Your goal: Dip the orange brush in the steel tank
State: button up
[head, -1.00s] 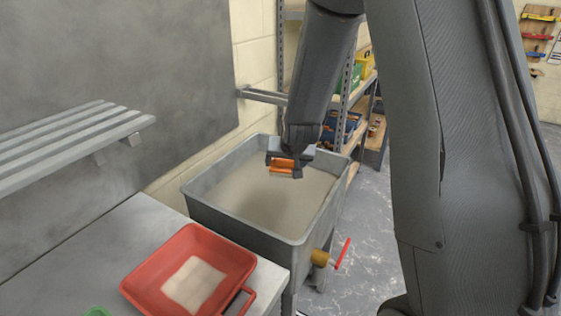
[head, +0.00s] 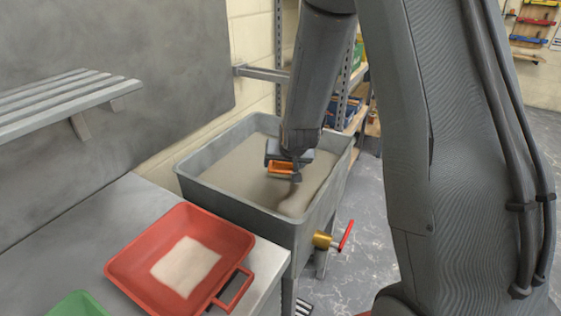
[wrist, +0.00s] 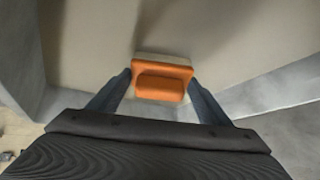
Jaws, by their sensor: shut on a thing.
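The orange brush (head: 281,167) is held in my gripper (head: 284,170) over the steel tank (head: 235,205). In the wrist view the brush (wrist: 162,82) sits between the two fingers of my gripper (wrist: 161,86), with a pale edge showing beyond its orange back. The tank is a grey open tub filled with a beige-grey surface. The brush is inside the tank's outline and low, close to that surface. I cannot tell whether its underside touches the surface.
A red tray (head: 130,262) with a pale patch inside lies on the grey bench (head: 60,240) at left. Part of a green object (head: 78,305) shows at the bottom. A slatted wall shelf (head: 60,103) juts out above. A tap with a red handle (head: 346,235) sticks out of the tank's front.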

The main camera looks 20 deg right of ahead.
jog(key=shift+f+b, duration=1.15)
jog(key=shift+f, duration=0.95)
jog(key=shift+r, duration=0.1)
notch_tip(320, 180, up, 17)
jog(key=p, duration=1.3)
dwell(1.5)
notch_tip(320, 180, up, 4)
jog(key=p, duration=0.4)
send_over(284, 172)
jog(key=w, duration=0.2)
jog(key=shift+s+d, duration=0.15)
jog(key=shift+f+b, duration=0.3)
